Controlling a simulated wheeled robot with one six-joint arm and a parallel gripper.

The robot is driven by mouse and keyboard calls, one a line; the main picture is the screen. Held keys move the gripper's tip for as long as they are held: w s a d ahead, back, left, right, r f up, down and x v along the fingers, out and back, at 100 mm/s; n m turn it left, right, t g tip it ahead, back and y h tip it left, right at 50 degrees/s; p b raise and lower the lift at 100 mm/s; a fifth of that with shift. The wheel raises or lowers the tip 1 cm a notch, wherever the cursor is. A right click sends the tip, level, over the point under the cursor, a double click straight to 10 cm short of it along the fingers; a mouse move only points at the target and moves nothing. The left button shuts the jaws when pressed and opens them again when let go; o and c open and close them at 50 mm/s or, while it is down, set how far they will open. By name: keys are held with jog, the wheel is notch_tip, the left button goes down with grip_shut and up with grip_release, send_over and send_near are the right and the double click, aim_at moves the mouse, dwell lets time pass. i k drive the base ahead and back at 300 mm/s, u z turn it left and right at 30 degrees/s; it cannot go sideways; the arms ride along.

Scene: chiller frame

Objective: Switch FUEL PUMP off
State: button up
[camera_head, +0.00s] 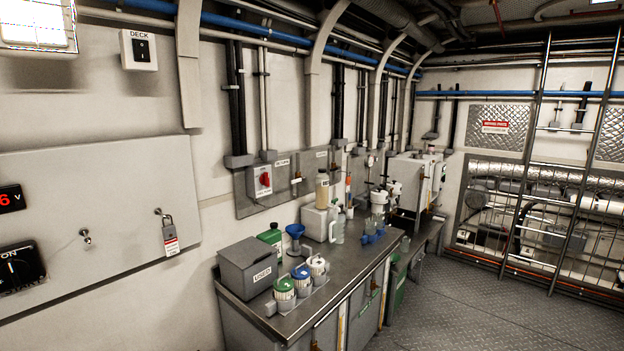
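No label reading FUEL PUMP is legible in the head view. On the pale panel (100,190) at left are a small metal toggle (86,238) and a black switch (20,266) marked ON, cut by the left edge. A padlock (168,231) with a red and white tag hangs at the panel's right side. A white switch box marked DECK (139,50) is higher on the wall. Farther along, a grey box with a red rotary knob (264,180) is on a wall plate; its lettering is too small to read. My gripper is not in view.
A steel bench (345,270) runs along the wall, with a grey bin (248,268), several lidded jars, a blue funnel (295,232) and bottles on it. A ladder (545,150) stands at the right. The floor (470,310) right of the bench is clear.

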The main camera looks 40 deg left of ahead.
aim_at(264, 178)
jog(key=u, duration=0.3)
jog(key=i, duration=1.4)
jog(key=u, duration=0.6)
